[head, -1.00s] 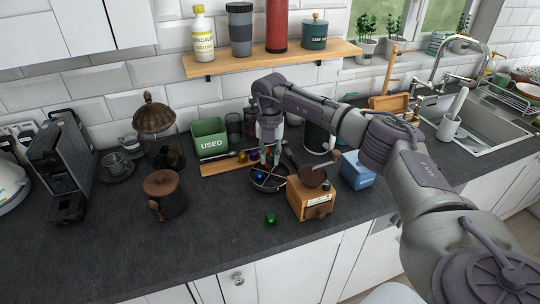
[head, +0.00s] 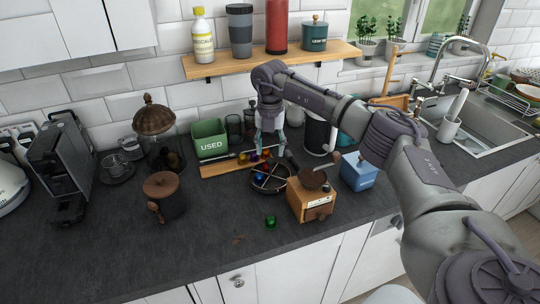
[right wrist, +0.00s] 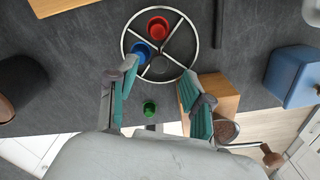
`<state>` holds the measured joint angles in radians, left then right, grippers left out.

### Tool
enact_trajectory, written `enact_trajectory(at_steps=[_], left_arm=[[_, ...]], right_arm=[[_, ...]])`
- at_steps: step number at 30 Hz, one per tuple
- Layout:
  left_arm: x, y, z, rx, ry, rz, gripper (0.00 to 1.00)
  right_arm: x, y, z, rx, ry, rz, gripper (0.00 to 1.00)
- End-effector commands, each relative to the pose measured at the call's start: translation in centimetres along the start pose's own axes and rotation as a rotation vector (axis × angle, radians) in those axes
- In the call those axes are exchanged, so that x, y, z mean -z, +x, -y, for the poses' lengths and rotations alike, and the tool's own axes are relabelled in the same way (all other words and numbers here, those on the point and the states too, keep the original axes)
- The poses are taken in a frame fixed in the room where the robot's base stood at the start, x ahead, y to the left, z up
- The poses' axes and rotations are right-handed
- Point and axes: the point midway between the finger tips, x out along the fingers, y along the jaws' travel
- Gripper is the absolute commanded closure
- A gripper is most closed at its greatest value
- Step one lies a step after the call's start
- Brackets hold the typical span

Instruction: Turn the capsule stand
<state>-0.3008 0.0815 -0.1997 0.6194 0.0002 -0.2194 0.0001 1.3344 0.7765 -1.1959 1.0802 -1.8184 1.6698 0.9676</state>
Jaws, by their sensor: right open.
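The capsule stand (head: 254,188) is a round dark ring with spokes on the worktop; it also shows in the right wrist view (right wrist: 123,45). In that view a red capsule (right wrist: 158,28) and a blue capsule (right wrist: 141,51) sit in its compartments. My right gripper (head: 270,146) is open and empty. In the head view it hangs above the back of the stand; in the wrist view its fingers (right wrist: 158,92) are apart, on the near side of the ring. A green capsule (head: 270,221) lies on the worktop in front. My left gripper is not in view.
A wooden coffee grinder (head: 311,204) stands close right of the stand, with a blue box (head: 357,172) beyond it. A wooden board (head: 215,170) with several capsules and the green "USED" bin (head: 210,140) are behind left. A brown-lidded jar (head: 165,195) stands left; the front worktop is mostly clear.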

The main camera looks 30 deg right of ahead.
Motion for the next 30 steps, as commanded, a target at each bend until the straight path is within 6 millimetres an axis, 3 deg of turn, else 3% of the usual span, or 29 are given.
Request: enact_trajectory(at_steps=[6, 12, 30], left_arm=[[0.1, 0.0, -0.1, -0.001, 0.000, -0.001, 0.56], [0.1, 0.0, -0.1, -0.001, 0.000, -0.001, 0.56], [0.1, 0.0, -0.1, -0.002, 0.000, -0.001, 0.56]], right_arm=[[-0.1, -4.9, -0.1, -0.003, 0.000, 0.002, 0.49], [0.0, -7.6, -0.1, -0.002, 0.000, 0.001, 0.49], [0.0, -8.4, 0.0, 0.000, 0.000, 0.000, 0.49]])
